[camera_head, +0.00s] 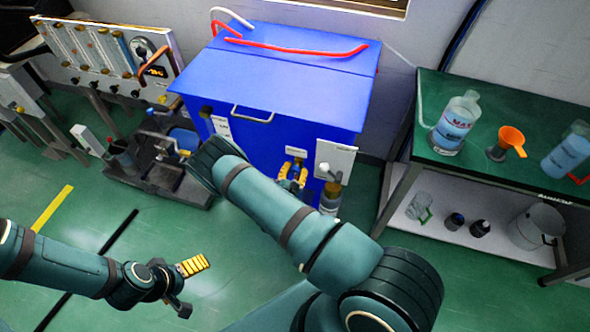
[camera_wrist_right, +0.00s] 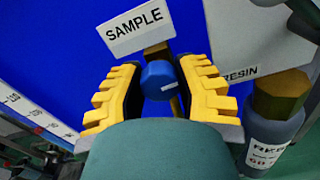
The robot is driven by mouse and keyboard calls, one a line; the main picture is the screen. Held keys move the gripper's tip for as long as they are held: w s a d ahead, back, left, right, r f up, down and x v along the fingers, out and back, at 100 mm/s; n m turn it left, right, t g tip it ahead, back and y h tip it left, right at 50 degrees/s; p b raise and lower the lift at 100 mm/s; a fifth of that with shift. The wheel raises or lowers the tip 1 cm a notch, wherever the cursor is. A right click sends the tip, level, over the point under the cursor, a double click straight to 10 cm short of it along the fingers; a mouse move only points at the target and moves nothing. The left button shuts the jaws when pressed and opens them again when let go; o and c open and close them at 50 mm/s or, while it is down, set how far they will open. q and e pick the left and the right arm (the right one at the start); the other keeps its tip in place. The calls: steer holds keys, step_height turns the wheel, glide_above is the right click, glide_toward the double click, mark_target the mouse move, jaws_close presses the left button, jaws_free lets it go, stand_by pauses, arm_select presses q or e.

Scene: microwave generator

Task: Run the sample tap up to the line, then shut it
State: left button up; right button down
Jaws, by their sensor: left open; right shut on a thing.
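The blue sample tap knob (camera_wrist_right: 158,76) sits under a white SAMPLE label (camera_wrist_right: 136,25) on the front of a blue cabinet (camera_head: 270,80). My right gripper (camera_wrist_right: 160,88) is shut on the knob, with a yellow ridged finger on either side of it. In the head view my right gripper (camera_head: 293,172) is at the cabinet front, below a small white label (camera_head: 296,153), and the knob cannot be made out there. My left gripper (camera_head: 188,280) is open and empty above the floor at lower left. No sample vessel, fill line or flow of liquid can be made out.
A green-topped bench (camera_head: 480,180) with bottles and an orange funnel (camera_head: 511,139) stands at right. A gauge panel (camera_head: 105,60) is at back left. The floor around my left gripper is clear.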

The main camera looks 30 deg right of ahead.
steer(key=shift+r+m, duration=0.2)
steer(key=shift+m, duration=0.4)
steer(key=shift+d, duration=0.1)
steer(key=shift+w, duration=0.1)
steer(key=c, duration=0.6)
jaws_free()
steer(key=shift+f, duration=0.1)
steer(key=shift+s+a, duration=0.35)
steer(key=shift+a, duration=0.05)
steer(key=v, duration=1.1)
